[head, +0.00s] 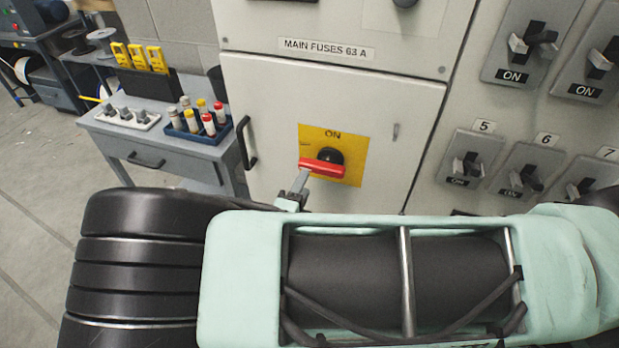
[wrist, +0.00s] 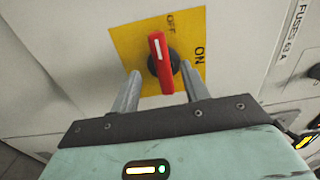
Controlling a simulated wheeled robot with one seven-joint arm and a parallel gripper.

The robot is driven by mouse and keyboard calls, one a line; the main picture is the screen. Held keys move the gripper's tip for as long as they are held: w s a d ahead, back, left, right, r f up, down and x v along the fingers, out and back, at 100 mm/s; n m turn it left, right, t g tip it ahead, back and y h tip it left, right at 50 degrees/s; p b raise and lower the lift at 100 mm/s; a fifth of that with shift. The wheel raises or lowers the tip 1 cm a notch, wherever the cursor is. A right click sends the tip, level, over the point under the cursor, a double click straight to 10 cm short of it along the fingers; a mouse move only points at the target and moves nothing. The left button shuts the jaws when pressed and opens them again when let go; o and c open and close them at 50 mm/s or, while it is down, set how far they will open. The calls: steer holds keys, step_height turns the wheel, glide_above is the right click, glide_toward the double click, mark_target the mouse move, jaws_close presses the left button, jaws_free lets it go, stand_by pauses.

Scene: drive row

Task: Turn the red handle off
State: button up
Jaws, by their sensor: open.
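The red handle (head: 322,167) sits on a round black hub on a yellow plate (head: 347,142), on the grey cabinet door. In the head view it lies nearly level, across the ON word above it. In the wrist view the handle (wrist: 161,64) points up the picture toward the OFF word, with ON at the right. My gripper (wrist: 161,77) is open, one finger on each side of the handle's lower part. Gaps show on both sides, and I see no contact. In the head view my gripper (head: 299,185) shows just below the handle's left end, mostly hidden by my arm.
A label reading MAIN FUSES 63 A (head: 326,49) is above the door. Several grey switches (head: 468,163) line the right panel. A door handle (head: 246,143) stands out at the left. A side table (head: 165,150) holds a blue rack (head: 208,137) of fuses.

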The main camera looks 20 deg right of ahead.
steer(key=b+v, duration=0.2)
steer(key=v, duration=0.7)
steer(key=shift+s+a, duration=0.15)
steer(key=shift+s, duration=0.1)
